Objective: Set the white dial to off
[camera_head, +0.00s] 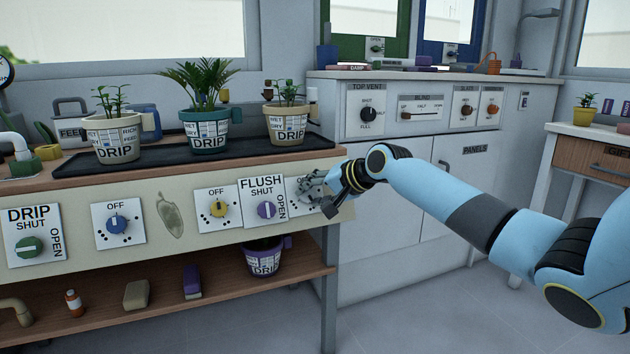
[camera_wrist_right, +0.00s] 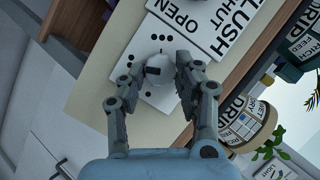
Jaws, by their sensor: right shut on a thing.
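The white dial (camera_wrist_right: 160,72) sits on a white plate with black dots (camera_wrist_right: 143,44) at the right end of the bench front. My right gripper (camera_wrist_right: 161,62) has its two fingers on either side of the dial and is shut on it. In the head view my right gripper (camera_head: 312,184) covers the dial, and only the left part of its plate (camera_head: 294,187) shows, with part of an OFF label. I cannot tell clearly which mark the dial points to. My left gripper is out of view.
Left of it on the same panel are the FLUSH dial (camera_head: 266,210), a yellow dial (camera_head: 219,208), a blue dial (camera_head: 117,225) and the green DRIP dial (camera_head: 30,247). Potted plants stand on a black tray (camera_head: 190,155) above. A shelf (camera_head: 215,295) lies below.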

